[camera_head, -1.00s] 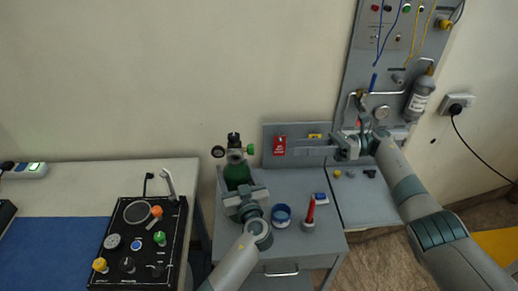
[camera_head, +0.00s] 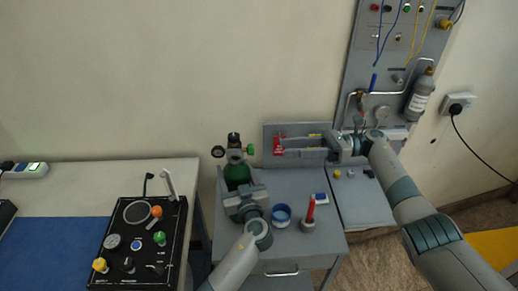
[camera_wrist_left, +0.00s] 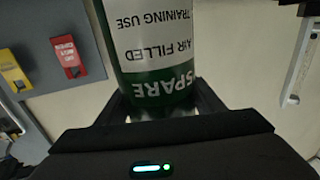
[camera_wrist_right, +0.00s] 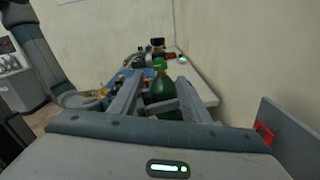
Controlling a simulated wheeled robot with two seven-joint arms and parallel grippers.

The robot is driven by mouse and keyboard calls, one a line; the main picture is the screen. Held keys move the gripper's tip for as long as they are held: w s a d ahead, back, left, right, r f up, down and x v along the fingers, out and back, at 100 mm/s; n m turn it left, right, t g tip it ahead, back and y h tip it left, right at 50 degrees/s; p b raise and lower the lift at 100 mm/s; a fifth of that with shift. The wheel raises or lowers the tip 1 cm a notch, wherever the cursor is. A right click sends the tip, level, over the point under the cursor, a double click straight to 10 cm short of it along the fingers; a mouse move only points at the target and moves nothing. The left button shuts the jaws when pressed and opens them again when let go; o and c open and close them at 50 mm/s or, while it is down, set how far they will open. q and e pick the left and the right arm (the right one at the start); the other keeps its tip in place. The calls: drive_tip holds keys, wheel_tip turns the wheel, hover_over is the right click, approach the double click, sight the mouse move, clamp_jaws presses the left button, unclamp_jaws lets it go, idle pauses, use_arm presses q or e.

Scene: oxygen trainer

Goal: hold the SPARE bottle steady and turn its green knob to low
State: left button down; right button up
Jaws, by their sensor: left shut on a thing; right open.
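The SPARE bottle (camera_head: 237,176) is a green cylinder standing upright on the grey cart, with a regulator and gauge on top. Its green knob (camera_head: 250,149) sticks out on the right side of the regulator. My left gripper (camera_head: 240,196) is shut around the bottle's lower body. In the left wrist view the SPARE label (camera_wrist_left: 165,85) shows between the fingers. My right gripper (camera_head: 281,146) is open and empty, to the right of the knob and apart from it. In the right wrist view the green knob (camera_wrist_right: 159,65) and the bottle (camera_wrist_right: 160,95) appear between the open fingers.
A grey back panel with a red tag (camera_head: 279,150) stands behind the right gripper. A blue ring-shaped dish (camera_head: 281,213) and a red marker in a holder (camera_head: 309,216) stand on the cart. A black control panel (camera_head: 140,240) lies at left. A grey bottle (camera_head: 420,95) hangs on the wall board.

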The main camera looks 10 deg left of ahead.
sight(250, 150)
drive_tip(key=x, duration=0.9)
drive_tip(key=shift+a, duration=0.35)
drive_tip(key=shift+s, duration=0.1)
drive_tip(key=c, duration=1)
